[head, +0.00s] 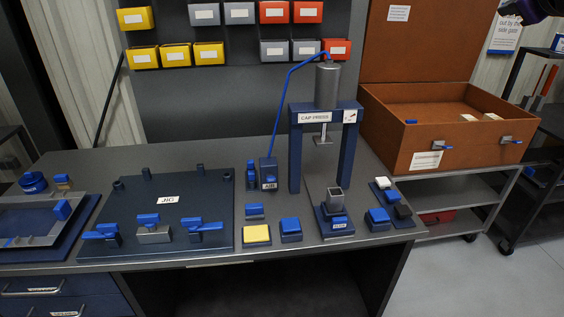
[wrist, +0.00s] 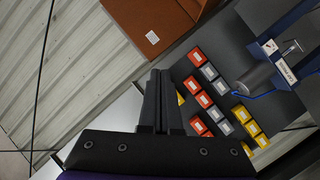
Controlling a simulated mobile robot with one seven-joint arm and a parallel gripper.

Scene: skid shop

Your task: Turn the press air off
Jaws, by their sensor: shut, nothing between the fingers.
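The cap press (head: 325,120) stands on the bench in the head view, a blue frame with a grey cylinder on top. A blue air hose runs from the cylinder down to a small blue air unit (head: 268,172) labelled AIR, left of the press. A blue piece (head: 252,175) stands at the unit's left side; I cannot tell its setting. In the wrist view the press cylinder (wrist: 257,78) shows at the upper right. My gripper (wrist: 160,85) is shut and empty, in the air well away from the press and the air unit. Its fingers are not visible in the head view.
A jig plate (head: 160,240) with blue clamps lies left of the air unit. A yellow block (head: 256,235) and blue blocks sit at the bench's front. Yellow, grey and red bins (head: 208,54) hang behind. A brown crate (head: 440,125) stands on a cart at right.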

